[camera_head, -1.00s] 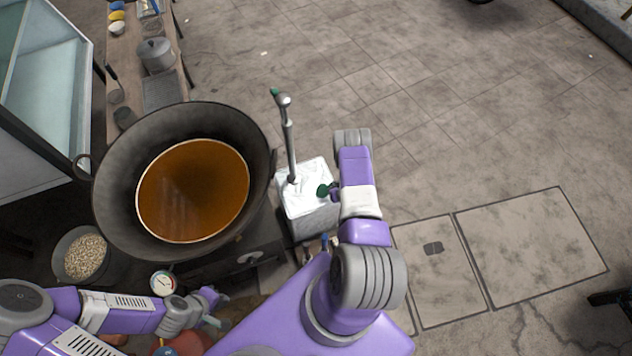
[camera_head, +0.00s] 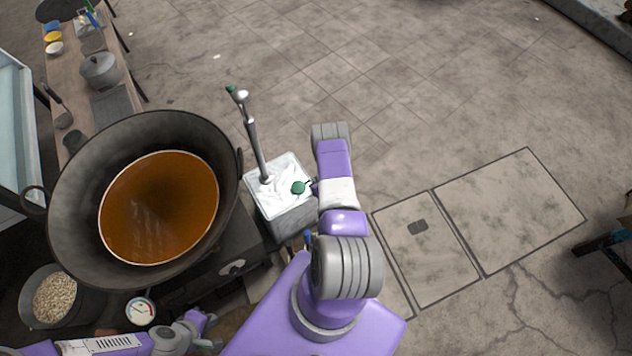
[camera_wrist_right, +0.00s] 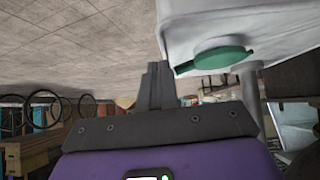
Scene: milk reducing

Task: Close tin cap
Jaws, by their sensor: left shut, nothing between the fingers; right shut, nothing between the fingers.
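The tin (camera_head: 287,224) is a pale box with a bright, shiny top, standing right of the wok. Its round green cap (camera_head: 299,187) is at the right part of the top. In the right wrist view the green cap (camera_wrist_right: 222,60) appears large, with a pale part against it; I cannot tell if it is fully seated. My right gripper (camera_head: 312,186) is at the tin's right edge beside the cap. In its wrist view the right fingers (camera_wrist_right: 157,80) are shut and empty, just left of the cap. My left gripper (camera_head: 210,319) is shut and empty, low, below the stove.
A large wok (camera_head: 75,180) of brown liquid stands close left of the tin. A grey upright rod (camera_head: 254,140) with a green tip rises at the tin's back. A bucket of pale pieces (camera_head: 54,299) and a dial (camera_head: 140,311) sit lower left.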

